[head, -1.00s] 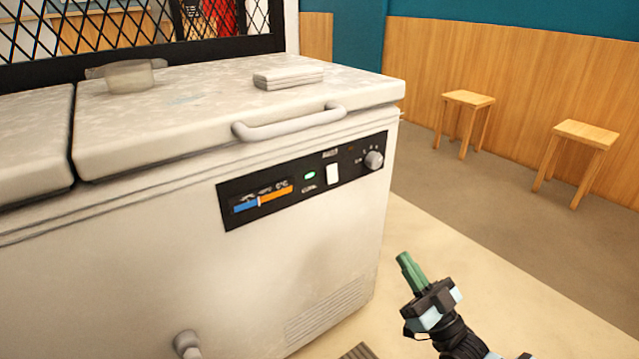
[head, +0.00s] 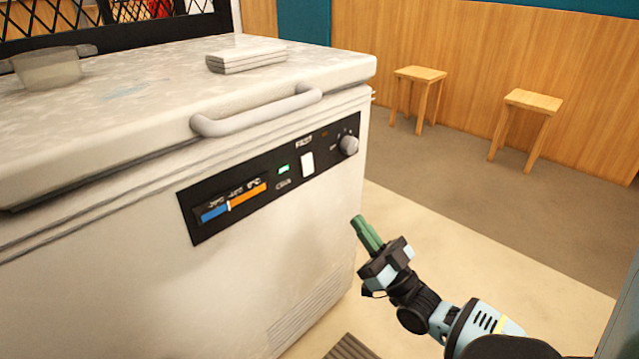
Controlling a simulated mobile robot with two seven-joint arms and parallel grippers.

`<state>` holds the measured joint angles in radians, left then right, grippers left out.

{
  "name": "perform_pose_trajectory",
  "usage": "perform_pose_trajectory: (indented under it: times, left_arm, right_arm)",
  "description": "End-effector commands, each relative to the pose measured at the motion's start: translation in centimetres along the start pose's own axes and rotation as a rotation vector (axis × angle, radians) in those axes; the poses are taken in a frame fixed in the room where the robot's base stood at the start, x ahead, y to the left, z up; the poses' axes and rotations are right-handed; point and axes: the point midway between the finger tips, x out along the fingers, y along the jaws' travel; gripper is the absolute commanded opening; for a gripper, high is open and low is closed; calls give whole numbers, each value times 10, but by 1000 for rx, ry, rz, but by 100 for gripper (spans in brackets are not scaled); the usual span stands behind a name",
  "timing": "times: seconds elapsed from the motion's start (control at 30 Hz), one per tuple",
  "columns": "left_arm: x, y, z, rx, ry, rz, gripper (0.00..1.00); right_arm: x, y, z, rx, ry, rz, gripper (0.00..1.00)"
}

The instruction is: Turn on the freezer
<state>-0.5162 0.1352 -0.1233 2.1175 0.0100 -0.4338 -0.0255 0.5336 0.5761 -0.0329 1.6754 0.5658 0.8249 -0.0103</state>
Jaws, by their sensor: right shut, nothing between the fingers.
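The white chest freezer (head: 130,270) fills the left half of the head view, its lid closed. Its black control panel (head: 237,210) is on the front, near the right end. The panel holds a blue and orange temperature scale, a lit green light (head: 284,169), a white rocker switch (head: 307,163) and a grey round knob (head: 348,145). My right gripper (head: 363,228) is shut and empty, its green fingers pointing up and left. It is below and right of the knob, apart from the panel. My left gripper is not in view.
A grey lid handle (head: 255,113) sticks out above the panel. A pot (head: 48,70) and a folded cloth-like stack (head: 246,58) lie on the lid. Two wooden stools (head: 418,76) (head: 530,101) stand by the wood-panelled wall. The floor right of the freezer is clear.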

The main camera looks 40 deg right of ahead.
Motion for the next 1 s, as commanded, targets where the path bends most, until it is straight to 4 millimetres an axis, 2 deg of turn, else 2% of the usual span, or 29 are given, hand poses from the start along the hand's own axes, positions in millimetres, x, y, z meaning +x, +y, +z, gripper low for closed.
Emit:
perform_pose_trajectory:
  times: [0.17,0.57,0.73,1.0]
  left_arm:
    - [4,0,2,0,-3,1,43]
    - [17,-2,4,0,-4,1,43]
    - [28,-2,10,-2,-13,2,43]
    - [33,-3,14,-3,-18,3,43]
  right_arm:
    - [24,0,0,1,4,-2,0]
    - [99,0,0,1,4,-1,0]
    - [111,0,19,0,-1,-1,0]
    - [122,0,29,1,-2,0,0]
